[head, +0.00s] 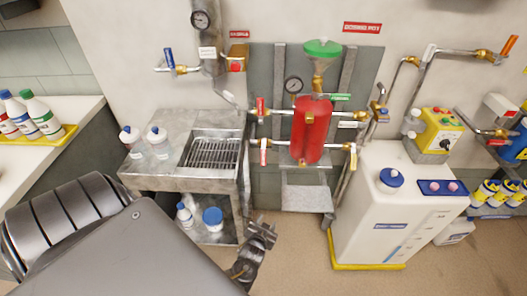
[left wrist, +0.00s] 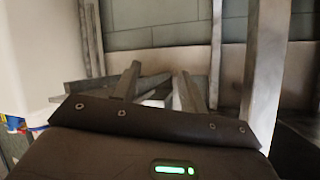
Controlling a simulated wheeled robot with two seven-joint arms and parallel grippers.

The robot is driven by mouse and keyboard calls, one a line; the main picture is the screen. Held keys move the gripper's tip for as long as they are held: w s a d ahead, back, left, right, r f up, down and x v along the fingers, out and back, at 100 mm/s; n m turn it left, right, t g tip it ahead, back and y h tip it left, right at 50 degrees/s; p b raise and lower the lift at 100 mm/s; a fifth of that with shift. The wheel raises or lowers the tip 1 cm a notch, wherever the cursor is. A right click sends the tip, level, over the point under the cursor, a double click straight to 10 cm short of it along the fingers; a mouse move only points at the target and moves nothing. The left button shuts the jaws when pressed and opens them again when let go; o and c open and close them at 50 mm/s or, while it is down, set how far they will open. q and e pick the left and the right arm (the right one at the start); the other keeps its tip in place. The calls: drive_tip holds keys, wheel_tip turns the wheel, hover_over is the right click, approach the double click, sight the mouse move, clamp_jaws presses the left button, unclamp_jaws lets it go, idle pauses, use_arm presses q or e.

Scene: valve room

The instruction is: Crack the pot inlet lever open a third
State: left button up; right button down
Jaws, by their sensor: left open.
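The red pot (head: 311,131) stands upright on a grey wall panel, with a green funnel (head: 323,48) above it. The labels are too small to tell which is the inlet lever. My left gripper (head: 264,232) is below and left of the pot, apart from it. Its open fingers (left wrist: 158,92) show empty in the left wrist view. My right gripper is out of view.
A grey sink stand (head: 160,182) with bottles is left of the pot. A white tank (head: 385,215) with a blue cap stands at right. A grey shelf (head: 306,198) juts out under the pot. Bare floor (head: 295,265) lies in front.

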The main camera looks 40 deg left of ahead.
use_arm(q)
drive_tip(key=w+a+r+n+t+y+b, duration=0.25)
drive_tip(key=w+r, duration=0.25)
drive_tip(key=r, duration=0.6)
drive_tip(key=n+y, duration=0.3)
approach(263, 157)
drive_tip(key=x, duration=0.9)
drive_tip(key=shift+w+a, duration=0.1)
drive_tip(key=shift+w, duration=0.1)
drive_tip(key=shift+w+a, duration=0.2)
drive_tip(key=shift+w, duration=0.05)
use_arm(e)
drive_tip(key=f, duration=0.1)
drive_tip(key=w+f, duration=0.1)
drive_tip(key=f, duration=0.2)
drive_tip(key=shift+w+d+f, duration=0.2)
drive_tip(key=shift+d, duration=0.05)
use_arm(q)
drive_tip(key=shift+c, duration=0.2)
clamp_jaws()
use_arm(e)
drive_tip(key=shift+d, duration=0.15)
